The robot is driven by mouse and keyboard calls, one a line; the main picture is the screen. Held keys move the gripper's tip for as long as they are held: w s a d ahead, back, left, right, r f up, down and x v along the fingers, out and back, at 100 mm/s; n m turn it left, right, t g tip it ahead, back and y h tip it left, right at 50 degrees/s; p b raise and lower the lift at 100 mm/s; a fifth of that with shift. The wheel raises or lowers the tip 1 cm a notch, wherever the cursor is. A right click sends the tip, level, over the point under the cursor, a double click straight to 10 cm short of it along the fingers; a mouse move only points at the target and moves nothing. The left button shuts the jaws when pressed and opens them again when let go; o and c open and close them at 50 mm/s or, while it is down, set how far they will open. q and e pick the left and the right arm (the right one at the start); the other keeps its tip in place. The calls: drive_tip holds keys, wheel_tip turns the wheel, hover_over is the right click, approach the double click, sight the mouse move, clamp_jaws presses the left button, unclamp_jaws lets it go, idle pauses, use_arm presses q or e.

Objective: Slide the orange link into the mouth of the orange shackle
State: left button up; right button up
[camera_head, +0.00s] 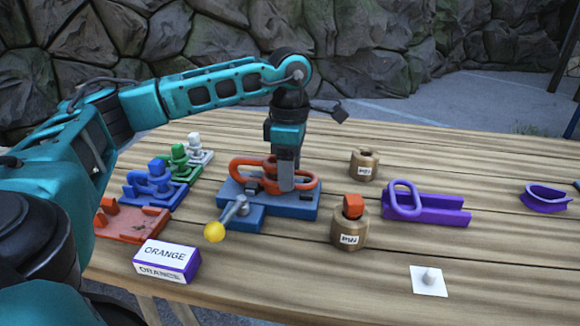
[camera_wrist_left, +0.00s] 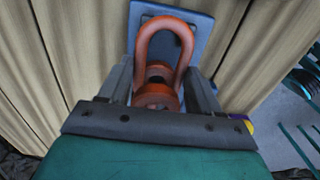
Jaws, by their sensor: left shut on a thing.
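The blue-grey fixture (camera_head: 228,197) stands mid-table, with a grey lever ending in a yellow knob (camera_head: 214,232). Orange rounded parts lie on it: a loop side to the left (camera_head: 245,164) and more orange to the right of my fingers. My left gripper (camera_head: 287,188) points down over the fixture, shut on the orange link. In the left wrist view, an orange loop (camera_wrist_left: 163,24) arches over the blue base, with rounded orange pieces (camera_wrist_left: 155,96) between the fingers. Link and shackle overlap there; I cannot tell how far one is inside the other.
A red-orange tray (camera_head: 130,228), blue, green and white pieces and an ORANGE box (camera_head: 167,260) stand left. A white card (camera_head: 428,287) lies in front.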

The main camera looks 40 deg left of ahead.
idle(0.3)
use_arm(q)
drive_tip(key=o, duration=1.5)
drive_tip(key=shift+c, duration=0.2)
drive_tip(key=shift+f, duration=0.1)
wheel_tip(320, 180, up, 13)
drive_tip(key=p, duration=0.2)
use_arm(e)
drive_tip(key=shift+s+d+r, duration=0.15)
drive_tip(key=shift+s+d, duration=0.2)
drive_tip(key=shift+d, duration=0.15)
